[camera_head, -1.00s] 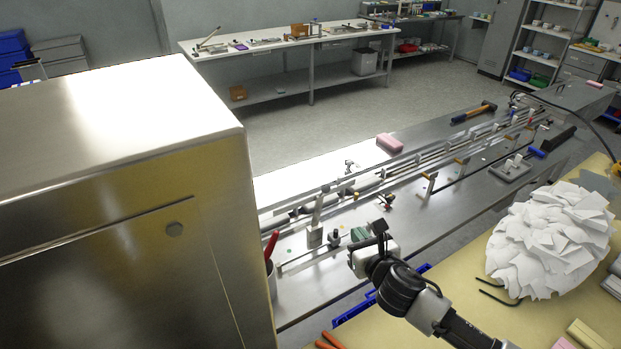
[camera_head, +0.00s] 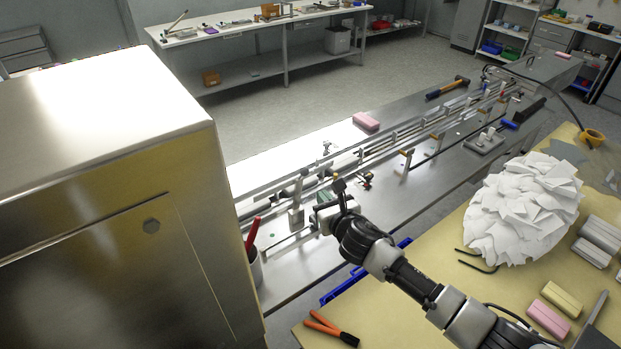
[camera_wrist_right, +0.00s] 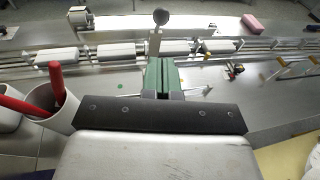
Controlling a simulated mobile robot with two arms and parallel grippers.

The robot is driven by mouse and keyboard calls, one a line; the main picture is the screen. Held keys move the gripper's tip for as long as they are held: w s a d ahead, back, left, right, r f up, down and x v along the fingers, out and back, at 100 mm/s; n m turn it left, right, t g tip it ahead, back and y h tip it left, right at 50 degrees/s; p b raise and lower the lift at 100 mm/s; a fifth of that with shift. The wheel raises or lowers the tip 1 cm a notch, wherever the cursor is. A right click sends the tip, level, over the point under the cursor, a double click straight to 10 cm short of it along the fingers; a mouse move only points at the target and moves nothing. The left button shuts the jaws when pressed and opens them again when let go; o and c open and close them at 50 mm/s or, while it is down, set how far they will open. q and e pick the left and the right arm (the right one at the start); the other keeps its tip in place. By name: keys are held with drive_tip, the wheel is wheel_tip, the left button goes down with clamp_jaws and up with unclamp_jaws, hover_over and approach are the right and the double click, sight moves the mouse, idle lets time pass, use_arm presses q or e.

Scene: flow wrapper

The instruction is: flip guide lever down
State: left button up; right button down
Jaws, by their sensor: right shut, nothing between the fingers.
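The guide lever appears to be the upright grey metal lever (camera_head: 298,192) on a small block beside the rails in the head view. In the right wrist view the lever (camera_wrist_right: 155,42) stands up just beyond my fingertips, with a round dark knob (camera_wrist_right: 161,18) at its top. My right gripper (camera_head: 321,204) is shut and empty, low over the steel bed, just right of the lever. Its green fingers (camera_wrist_right: 160,66) hide the lever's foot in the wrist view, so I cannot tell whether they touch it. My left gripper is not in view.
A large steel cabinet (camera_head: 110,190) stands at the left. A cup (camera_head: 256,268) with red-handled tools stands beside it. A pink block (camera_head: 366,121) lies behind the rails. A white paper pile (camera_head: 524,208) and pliers (camera_head: 331,328) are on the tan table.

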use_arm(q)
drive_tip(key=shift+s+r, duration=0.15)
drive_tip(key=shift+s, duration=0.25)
use_arm(e)
drive_tip(key=r+x, duration=0.1)
drive_tip(key=x, duration=0.7)
